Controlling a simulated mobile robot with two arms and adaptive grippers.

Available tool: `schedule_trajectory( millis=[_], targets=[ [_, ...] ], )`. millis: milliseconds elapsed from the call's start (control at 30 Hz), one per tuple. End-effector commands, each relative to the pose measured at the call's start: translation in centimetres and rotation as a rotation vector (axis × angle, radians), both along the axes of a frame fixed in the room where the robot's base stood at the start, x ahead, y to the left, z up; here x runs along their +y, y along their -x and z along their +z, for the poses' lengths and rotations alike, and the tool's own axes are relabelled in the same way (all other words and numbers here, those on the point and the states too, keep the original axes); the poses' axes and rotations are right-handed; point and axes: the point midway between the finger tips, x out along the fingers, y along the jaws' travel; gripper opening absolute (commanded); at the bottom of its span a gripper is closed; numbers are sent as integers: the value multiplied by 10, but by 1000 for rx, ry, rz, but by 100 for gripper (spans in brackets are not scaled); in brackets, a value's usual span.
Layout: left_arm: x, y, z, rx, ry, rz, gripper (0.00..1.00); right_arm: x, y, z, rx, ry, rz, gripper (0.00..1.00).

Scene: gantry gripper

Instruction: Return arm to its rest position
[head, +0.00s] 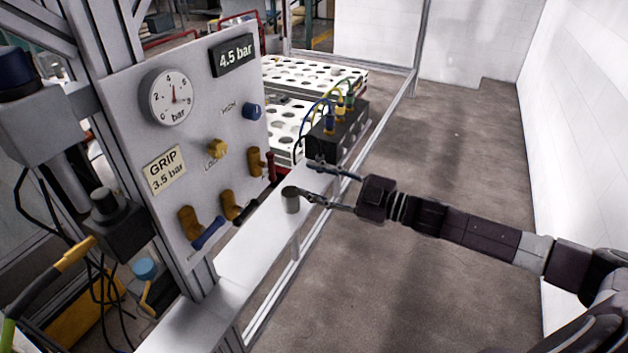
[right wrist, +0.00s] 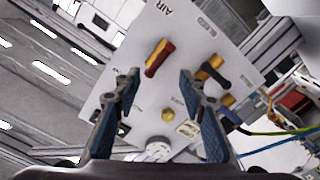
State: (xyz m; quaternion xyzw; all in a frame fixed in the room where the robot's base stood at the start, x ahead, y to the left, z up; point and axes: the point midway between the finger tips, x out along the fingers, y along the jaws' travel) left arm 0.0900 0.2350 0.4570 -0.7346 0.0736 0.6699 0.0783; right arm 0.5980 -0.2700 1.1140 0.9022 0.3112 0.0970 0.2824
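My right arm (head: 480,232) reaches in from the right edge in the head view. My right gripper (head: 308,178) is open, its two fingers apart, with nothing seen between them. It is over the white ledge (head: 262,238), in front of the upright panel (head: 205,120). In the right wrist view the open fingers (right wrist: 159,78) point toward the same panel (right wrist: 130,95). My left gripper is not in view.
The panel carries a gauge (head: 171,97), a yellow knob (head: 218,148), a blue knob (head: 252,111) and several valve handles. A dark block with cables (head: 338,135) stands beyond the gripper. Open floor (head: 440,300) lies to the right, up to a white wall (head: 580,130).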

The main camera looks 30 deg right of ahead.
Motion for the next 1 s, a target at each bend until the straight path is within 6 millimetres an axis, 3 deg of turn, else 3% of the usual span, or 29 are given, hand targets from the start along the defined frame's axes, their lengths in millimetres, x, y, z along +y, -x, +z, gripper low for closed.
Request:
schedule_trajectory(
  millis=[333, 467, 567, 733, 867, 1000],
  targets=[
    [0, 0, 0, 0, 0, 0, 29, -1, -1, -3, 2, -1, -5, 38],
    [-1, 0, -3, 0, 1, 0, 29, -16, -11, -33, 38, -7, -68, 38],
    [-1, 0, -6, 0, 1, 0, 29, -40, -20, -87, 103, -13, -170, 38],
    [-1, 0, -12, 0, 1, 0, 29, -84, -14, -209, 272, -12, -372, 38],
    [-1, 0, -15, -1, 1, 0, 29, -105, 16, -303, 418, -1, -499, 38],
    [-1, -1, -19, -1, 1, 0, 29, -114, 66, -398, 585, 19, -609, 38]
  ],
)
